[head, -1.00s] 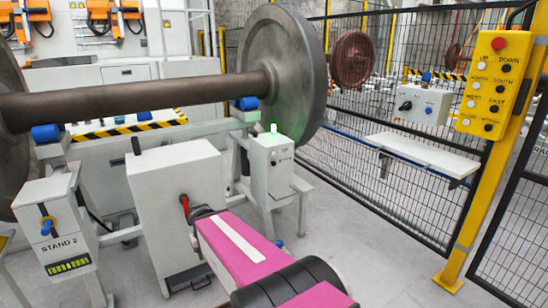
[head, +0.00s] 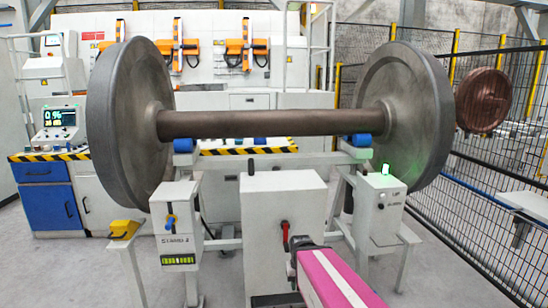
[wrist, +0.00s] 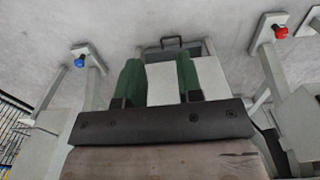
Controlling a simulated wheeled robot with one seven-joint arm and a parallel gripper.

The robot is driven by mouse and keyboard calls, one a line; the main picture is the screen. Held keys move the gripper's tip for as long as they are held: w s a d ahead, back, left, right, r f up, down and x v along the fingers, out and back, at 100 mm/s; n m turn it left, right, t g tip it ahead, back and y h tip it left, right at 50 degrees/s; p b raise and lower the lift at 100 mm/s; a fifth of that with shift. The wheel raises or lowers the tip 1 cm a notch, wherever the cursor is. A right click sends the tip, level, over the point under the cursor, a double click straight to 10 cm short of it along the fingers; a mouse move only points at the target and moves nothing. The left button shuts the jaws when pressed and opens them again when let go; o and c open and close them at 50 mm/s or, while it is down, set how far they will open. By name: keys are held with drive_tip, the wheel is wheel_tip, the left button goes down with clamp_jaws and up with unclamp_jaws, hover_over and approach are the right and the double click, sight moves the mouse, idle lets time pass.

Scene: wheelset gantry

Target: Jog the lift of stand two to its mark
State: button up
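Stand two's left post (head: 178,228) carries the label "STAND 2", a blue knob on a slotted scale (head: 170,221) and a green bar display (head: 179,260). A grey control box (head: 378,208) with a lit green lamp (head: 385,169) and small buttons stands at the right. Between them is a light cabinet (head: 283,220) with a red-handled lever (head: 285,235). The wheelset (head: 265,124) lies across blue rollers. In the wrist view, my gripper (wrist: 160,75) has its green fingers apart, with a pale box-like surface showing between them. My pink arm points toward the cabinet in the head view.
A yellow box (head: 123,229) sits left of the stand. A bench with a screen (head: 60,117) stands behind left. Mesh fencing (head: 490,190) closes the right side, with a brown wheel (head: 484,99) beyond it. The wrist view also shows a blue knob (wrist: 80,62) and a red knob (wrist: 281,32).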

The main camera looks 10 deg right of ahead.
clamp_jaws()
idle(1.5)
